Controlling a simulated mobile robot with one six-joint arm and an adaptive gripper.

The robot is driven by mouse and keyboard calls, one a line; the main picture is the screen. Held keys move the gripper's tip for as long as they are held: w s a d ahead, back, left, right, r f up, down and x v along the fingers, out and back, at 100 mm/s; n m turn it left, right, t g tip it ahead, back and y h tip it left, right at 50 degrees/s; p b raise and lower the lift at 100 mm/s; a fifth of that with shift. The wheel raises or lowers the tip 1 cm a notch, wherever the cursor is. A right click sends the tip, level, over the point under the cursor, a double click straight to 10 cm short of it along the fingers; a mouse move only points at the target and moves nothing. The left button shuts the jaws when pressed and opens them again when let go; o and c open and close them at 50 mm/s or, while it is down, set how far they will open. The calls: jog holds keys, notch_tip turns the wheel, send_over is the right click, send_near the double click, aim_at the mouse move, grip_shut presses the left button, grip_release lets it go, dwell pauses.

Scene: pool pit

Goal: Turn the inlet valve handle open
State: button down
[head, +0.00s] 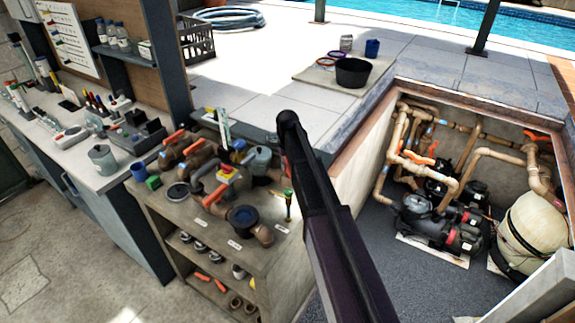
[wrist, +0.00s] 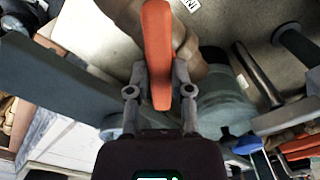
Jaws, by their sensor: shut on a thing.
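My gripper (wrist: 161,76) is in the wrist view with one finger on each side of an orange valve handle (wrist: 157,38). It is shut on the handle, which stands lengthwise between the fingers. A tan valve body (wrist: 192,42) shows behind the handle. In the head view several orange-handled valves, such as one orange handle (head: 216,194), sit on a bench top. My dark arm crosses the middle of that view and my gripper's fingers are not clear there. I cannot tell which handle in the head view is the held one.
A black strainer pot (head: 243,217) and a small green-handled tool (head: 288,205) stand on the bench (head: 200,226) close to the valves. To the right is a sunken pit with pipes, a black pump (head: 420,208) and a beige tank (head: 530,235). A black bucket (head: 352,73) stands on the deck behind.

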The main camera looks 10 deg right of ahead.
jog(key=n, duration=0.4)
jog(key=shift+s+n, duration=0.1)
jog(key=shift+n, duration=0.2)
jog(key=n, duration=0.3)
jog(key=shift+n, duration=0.3)
jog(key=c, duration=0.5)
grip_release()
jog(key=shift+m, duration=0.4)
